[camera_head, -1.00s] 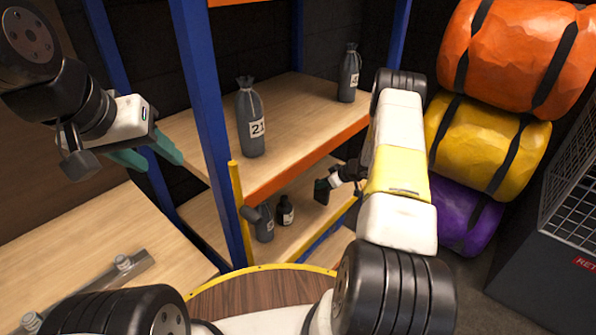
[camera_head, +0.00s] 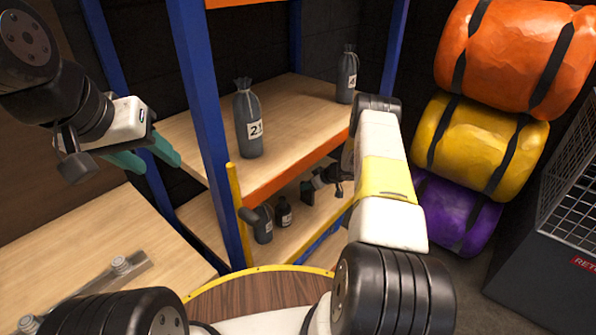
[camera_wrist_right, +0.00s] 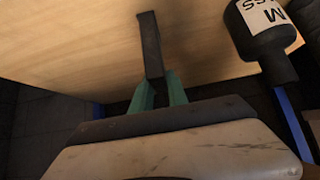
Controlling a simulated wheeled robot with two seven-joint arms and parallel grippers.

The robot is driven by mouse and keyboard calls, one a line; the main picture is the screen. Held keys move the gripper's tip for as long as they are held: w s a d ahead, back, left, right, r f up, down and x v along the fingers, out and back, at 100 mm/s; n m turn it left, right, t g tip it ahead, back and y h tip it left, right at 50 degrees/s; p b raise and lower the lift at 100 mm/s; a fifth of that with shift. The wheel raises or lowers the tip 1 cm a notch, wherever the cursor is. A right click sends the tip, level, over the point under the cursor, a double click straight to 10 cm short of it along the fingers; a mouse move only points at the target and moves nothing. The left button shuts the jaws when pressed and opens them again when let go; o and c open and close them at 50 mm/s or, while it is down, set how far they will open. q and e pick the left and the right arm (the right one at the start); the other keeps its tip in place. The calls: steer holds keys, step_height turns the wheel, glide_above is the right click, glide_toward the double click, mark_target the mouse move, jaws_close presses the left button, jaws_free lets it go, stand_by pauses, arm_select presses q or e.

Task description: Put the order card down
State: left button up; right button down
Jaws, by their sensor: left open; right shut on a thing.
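My right gripper (camera_wrist_right: 160,88) is shut on a thin dark slab (camera_wrist_right: 151,45), seen nearly edge-on; I take it to be the order card, but no writing shows on it. In the right wrist view the card stands out from the teal fingers over light wood. Whether it touches the wood I cannot tell. In the head view the right gripper (camera_head: 320,182) reaches into the lower shelf (camera_head: 296,235), with the dark card (camera_head: 307,193) at its tip. My left gripper (camera_head: 152,160) is open and empty, above the wooden table at the left.
Grey sacks (camera_head: 249,120) stand on the upper shelf. A blue post (camera_head: 205,130) and orange shelf edge (camera_head: 290,172) border the opening.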

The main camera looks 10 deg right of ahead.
steer(key=c, duration=1.3)
jaws_free()
steer(key=v, duration=1.2)
steer(key=shift+s, duration=0.1)
